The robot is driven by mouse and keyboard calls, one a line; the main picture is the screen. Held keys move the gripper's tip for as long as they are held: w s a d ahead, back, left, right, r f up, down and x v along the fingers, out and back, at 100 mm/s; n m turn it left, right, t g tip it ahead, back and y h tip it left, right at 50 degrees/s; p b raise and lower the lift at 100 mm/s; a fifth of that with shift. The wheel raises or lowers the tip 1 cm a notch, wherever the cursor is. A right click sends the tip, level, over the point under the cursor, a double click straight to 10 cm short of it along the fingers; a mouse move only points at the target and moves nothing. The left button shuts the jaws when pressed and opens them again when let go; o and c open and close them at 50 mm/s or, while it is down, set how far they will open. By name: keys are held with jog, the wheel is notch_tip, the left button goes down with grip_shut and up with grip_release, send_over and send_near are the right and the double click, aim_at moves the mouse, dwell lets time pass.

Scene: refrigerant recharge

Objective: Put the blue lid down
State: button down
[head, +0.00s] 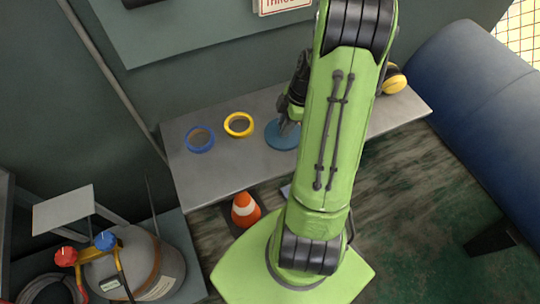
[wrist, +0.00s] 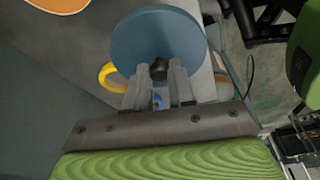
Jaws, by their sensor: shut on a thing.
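The blue lid (head: 281,135) is a flat round disc at the middle of the grey bench, partly hidden by my green arm. In the wrist view the lid (wrist: 158,45) fills the upper middle, with a dark knob at its centre. My gripper (wrist: 160,76) is shut on that knob. In the head view my gripper (head: 291,118) is over the lid, mostly hidden behind the arm. I cannot tell whether the lid touches the bench top.
The grey bench (head: 215,172) carries a blue tape ring (head: 199,139) and a yellow tape ring (head: 238,125) left of the lid. A yellow and black item (head: 394,80) lies at its right end. An orange cone (head: 244,210) stands below. Gauges (head: 85,249) sit lower left.

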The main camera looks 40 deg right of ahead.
aim_at(295, 131)
jog(key=shift+n, duration=0.3)
notch_tip(295, 131, down, 10)
jog(key=b, duration=0.2)
jog(key=shift+s+a+f+b, duration=0.1)
jog(key=shift+f+b, duration=0.15)
jog(key=shift+b, duration=0.15)
jog(key=c, duration=1)
grip_release()
jog(key=shift+o, duration=0.2)
jog(key=shift+r, duration=0.1)
jog(key=p+v, duration=0.3)
jog(key=v, duration=0.9)
jog(key=s+a+r+m+t+h, duration=0.25)
jog(key=a+r+m, duration=0.45)
jog(key=a+r, duration=1.05)
jog(key=s+a+r+m+t, duration=0.1)
jog(key=s+a+m, duration=0.4)
jog(key=s, duration=0.1)
jog(key=shift+s+a+r, duration=0.25)
jog(key=shift+s+r, duration=0.1)
jog(key=shift+r, duration=0.05)
